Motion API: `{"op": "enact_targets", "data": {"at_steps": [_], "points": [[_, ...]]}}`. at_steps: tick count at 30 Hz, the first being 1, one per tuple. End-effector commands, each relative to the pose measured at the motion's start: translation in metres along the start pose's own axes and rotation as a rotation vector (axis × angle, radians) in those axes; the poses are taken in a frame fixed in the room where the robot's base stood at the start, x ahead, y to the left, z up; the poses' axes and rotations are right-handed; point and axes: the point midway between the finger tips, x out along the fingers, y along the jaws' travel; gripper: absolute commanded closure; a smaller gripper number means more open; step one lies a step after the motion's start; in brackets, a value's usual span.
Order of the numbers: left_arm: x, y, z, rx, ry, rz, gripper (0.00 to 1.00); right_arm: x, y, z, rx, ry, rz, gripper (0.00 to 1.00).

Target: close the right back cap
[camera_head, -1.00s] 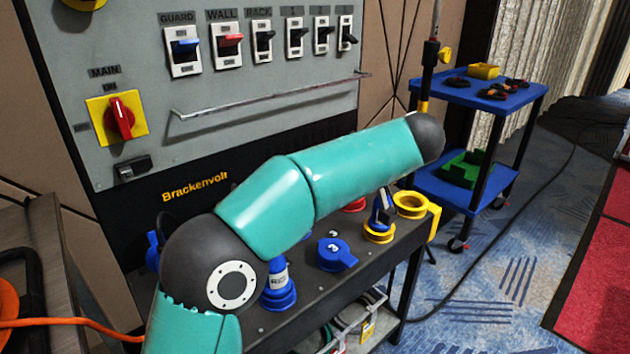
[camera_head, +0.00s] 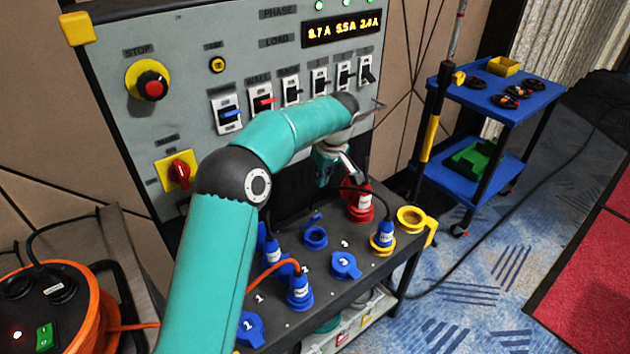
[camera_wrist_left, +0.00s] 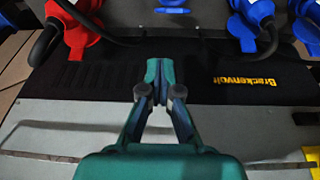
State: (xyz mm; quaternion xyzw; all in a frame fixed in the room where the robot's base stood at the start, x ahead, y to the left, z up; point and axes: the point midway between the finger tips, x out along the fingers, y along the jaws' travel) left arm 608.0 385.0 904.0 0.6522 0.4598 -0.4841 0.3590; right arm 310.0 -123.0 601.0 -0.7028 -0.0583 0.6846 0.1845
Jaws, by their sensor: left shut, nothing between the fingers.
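A blue socket (camera_head: 315,238) in the back row of the dark bench has its small blue cap (camera_head: 312,219) raised; whether this is the task's right back cap, I cannot tell. In the left wrist view a blue flap (camera_wrist_left: 172,9) shows at the top edge, beyond the fingertips. My left gripper (camera_head: 352,168) is above the back of the bench, near the red plug (camera_head: 360,203) and apart from the blue cap. Its fingers (camera_wrist_left: 160,68) are together and empty in the wrist view. My right gripper is not in view.
A blue plug (camera_head: 299,284) and blue lids (camera_head: 345,265) are in front. An open yellow socket (camera_head: 410,219) stands at the right edge. An orange cable reel (camera_head: 95,310) is left; a blue cart (camera_head: 505,95) is right.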

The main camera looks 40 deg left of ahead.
Motion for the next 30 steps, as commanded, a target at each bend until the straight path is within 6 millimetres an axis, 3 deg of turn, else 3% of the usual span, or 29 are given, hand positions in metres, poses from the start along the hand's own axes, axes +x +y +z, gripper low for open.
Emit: {"op": "enact_targets", "data": {"at_steps": [1, 3, 11, 26, 30], "points": [[-0.01, -0.006, -0.01, -0.012, -0.004, -0.015, 1.0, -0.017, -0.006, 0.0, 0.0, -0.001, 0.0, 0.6], [-0.01, -0.011, -0.017, -0.024, -0.006, -0.026, 1.0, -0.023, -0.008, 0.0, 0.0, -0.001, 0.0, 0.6], [0.004, -0.017, -0.022, -0.036, -0.007, -0.037, 1.0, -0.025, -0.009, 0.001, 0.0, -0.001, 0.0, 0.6], [0.096, -0.021, -0.021, -0.035, -0.009, -0.038, 1.0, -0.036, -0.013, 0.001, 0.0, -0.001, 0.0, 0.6], [0.097, -0.019, 0.002, -0.032, -0.008, -0.035, 1.0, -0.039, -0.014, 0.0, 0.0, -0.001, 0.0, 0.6]]}}
